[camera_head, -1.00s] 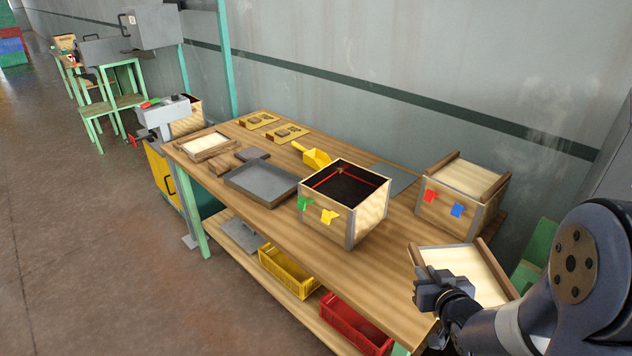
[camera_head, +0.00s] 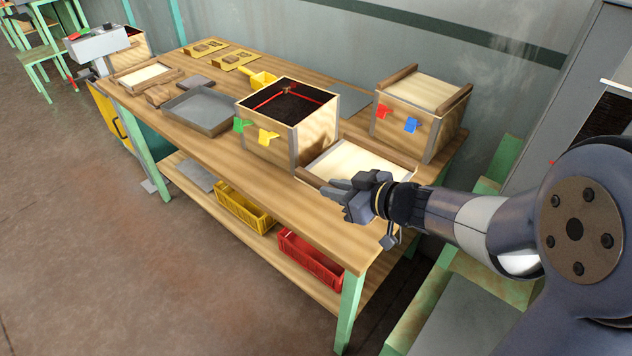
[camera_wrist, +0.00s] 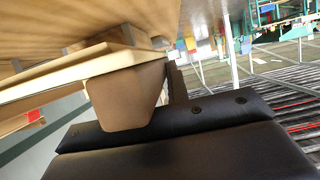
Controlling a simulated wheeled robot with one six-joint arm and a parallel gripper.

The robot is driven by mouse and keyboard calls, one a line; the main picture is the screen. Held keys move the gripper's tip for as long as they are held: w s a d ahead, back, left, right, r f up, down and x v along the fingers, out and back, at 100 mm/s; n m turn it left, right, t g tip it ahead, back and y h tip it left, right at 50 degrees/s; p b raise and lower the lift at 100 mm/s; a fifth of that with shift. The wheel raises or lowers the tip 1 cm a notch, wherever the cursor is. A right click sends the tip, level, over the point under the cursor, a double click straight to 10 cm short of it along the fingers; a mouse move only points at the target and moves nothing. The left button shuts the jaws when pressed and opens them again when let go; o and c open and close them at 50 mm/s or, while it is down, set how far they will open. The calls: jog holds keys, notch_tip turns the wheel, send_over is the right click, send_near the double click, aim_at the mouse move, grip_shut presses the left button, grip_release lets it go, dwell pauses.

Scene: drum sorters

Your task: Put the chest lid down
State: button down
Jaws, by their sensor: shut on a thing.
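The chest lid (camera_head: 358,162) is a pale panel with brown battens along its edges. In the head view it lies roughly level over the right end of the table, between the open chest and the closed chest. My gripper (camera_head: 350,193) is shut on its near batten (camera_wrist: 125,95), which fills the jaws in the wrist view. I cannot tell whether the lid touches the tabletop. The open chest (camera_head: 265,150) has dark contents, a red line inside its rim, and green and yellow tags. The closed chest (camera_head: 408,128) has a lid on and red and blue tags.
The wooden table (camera_head: 255,205) has a grey tray (camera_head: 200,110), a yellow scoop (camera_head: 262,79) and another pale lid-like panel (camera_head: 145,75) on its left part. Yellow (camera_head: 243,207) and red (camera_head: 310,255) bins stand on the lower shelf. A grey wall runs behind.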

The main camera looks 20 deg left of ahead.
aim_at(334, 225)
notch_tip(334, 225, down, 8)
jog(key=b, duration=0.3)
jog(key=shift+f, duration=0.1)
jog(key=shift+f, duration=0.1)
jog(key=c, duration=1.4)
grip_release()
jog(key=shift+o, duration=0.2)
jog(key=p+v, duration=0.3)
jog(key=v, duration=0.9)
